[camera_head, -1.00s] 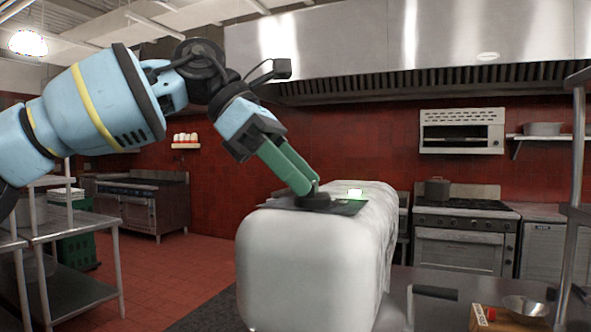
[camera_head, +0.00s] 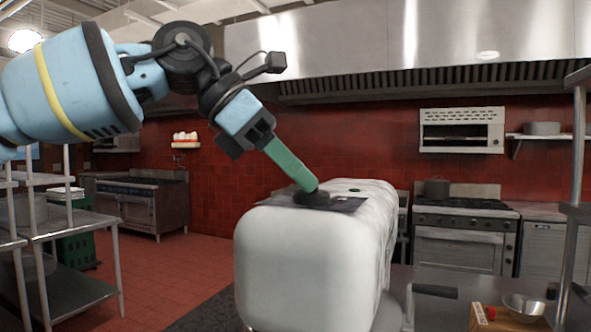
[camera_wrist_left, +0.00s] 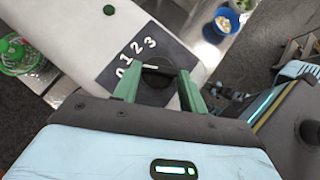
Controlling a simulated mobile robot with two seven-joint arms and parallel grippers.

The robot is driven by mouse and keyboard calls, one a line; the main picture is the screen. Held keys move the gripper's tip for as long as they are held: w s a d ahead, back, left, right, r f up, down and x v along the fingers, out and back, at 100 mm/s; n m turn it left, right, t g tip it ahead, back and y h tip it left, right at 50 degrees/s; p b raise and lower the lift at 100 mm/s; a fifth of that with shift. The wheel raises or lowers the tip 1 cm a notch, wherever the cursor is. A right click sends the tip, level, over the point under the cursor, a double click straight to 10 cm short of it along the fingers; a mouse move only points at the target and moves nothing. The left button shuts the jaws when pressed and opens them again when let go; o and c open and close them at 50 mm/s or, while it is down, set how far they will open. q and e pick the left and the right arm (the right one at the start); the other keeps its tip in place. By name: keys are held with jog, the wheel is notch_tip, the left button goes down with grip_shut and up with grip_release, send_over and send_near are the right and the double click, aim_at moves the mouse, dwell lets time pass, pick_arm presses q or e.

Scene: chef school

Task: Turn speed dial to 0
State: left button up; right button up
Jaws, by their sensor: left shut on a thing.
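The speed dial (camera_head: 313,199) is a black round knob on a dark panel (camera_head: 348,205) on top of a large white rounded machine (camera_head: 305,255). My left gripper (camera_head: 309,190), with green fingers, reaches down from the upper left and is shut on the dial. In the left wrist view the dial (camera_wrist_left: 158,83) sits between the two fingers. White numerals 0 to 3 (camera_wrist_left: 136,52) show on the panel beside it. The fingers and palm hide part of the dial, and I cannot tell which number it points to. My right gripper is not in view.
A green button (camera_wrist_left: 108,10) is on the machine's top, beyond the panel. Below right are a wooden box (camera_head: 505,318) and a metal bowl (camera_head: 524,305). Metal shelving (camera_head: 65,255) stands at the left. A stove (camera_head: 463,240) is against the back wall.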

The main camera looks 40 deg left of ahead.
pick_arm(q)
jog(key=shift+s+d+n+t+y, duration=0.15)
jog(key=shift+n+t+y, duration=0.5)
jog(key=shift+n, duration=0.55)
jog(key=o, duration=1)
jog(key=v, duration=0.8)
